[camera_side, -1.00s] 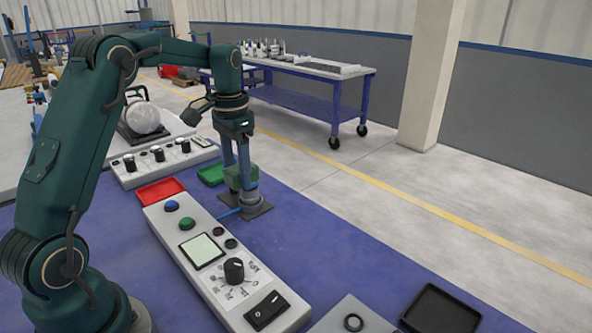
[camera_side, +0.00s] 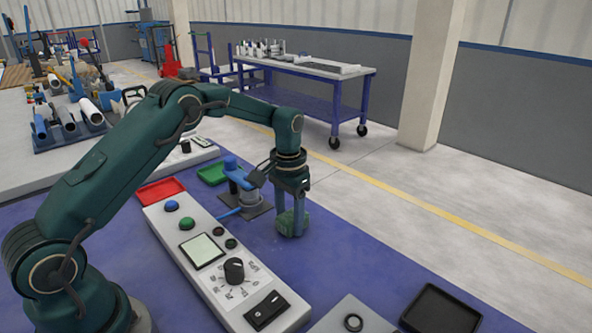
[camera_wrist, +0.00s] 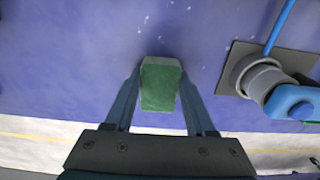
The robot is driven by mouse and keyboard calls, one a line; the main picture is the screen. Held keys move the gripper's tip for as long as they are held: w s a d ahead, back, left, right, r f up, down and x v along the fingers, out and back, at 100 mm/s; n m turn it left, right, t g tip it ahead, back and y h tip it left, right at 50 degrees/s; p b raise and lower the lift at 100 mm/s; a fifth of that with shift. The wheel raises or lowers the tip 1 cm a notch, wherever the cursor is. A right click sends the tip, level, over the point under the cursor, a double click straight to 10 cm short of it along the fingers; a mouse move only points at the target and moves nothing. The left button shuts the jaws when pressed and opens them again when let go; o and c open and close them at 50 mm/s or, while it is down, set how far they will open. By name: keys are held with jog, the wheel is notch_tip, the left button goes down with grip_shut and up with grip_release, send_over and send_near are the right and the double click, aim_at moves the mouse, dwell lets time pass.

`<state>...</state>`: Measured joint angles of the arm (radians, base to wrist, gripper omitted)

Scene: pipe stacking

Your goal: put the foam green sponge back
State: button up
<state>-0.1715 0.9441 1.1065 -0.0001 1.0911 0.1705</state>
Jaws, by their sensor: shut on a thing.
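The foam green sponge (camera_side: 292,223) is a small green block, upright between the two fingers of my gripper (camera_side: 291,208). In the wrist view the sponge (camera_wrist: 160,88) sits centred between the fingertips (camera_wrist: 160,78), which press its two sides. It is low over the blue table; I cannot tell whether its lower end touches. The fixture with a blue pipe head (camera_side: 236,170) on a dark base plate stands just left of my gripper. It also shows at the right of the wrist view (camera_wrist: 266,82).
A green tray (camera_side: 212,174) and a red tray (camera_side: 160,190) lie behind the control panel (camera_side: 205,250). A black tray (camera_side: 440,311) is at the front right.

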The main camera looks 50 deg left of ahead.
aim_at(290, 216)
jog(key=shift+f, duration=0.15)
jog(key=o, duration=1.3)
jog(key=s+d+r+t, duration=0.1)
jog(key=s+r, duration=0.1)
jog(key=r, duration=0.7)
jog(key=s+d+r, duration=0.1)
jog(key=s+r, duration=0.1)
jog(key=r, duration=0.7)
jog(key=s+d+f+t, duration=0.1)
jog(key=s, duration=0.5)
jog(key=s+d+t, duration=0.2)
jog(key=s, duration=0.4)
jog(key=s+d+f+t, duration=0.1)
jog(key=s, duration=0.5)
jog(key=shift+s+d+f+t, duration=0.15)
jog(key=shift+d+f+t, duration=0.15)
jog(key=shift+f, duration=0.05)
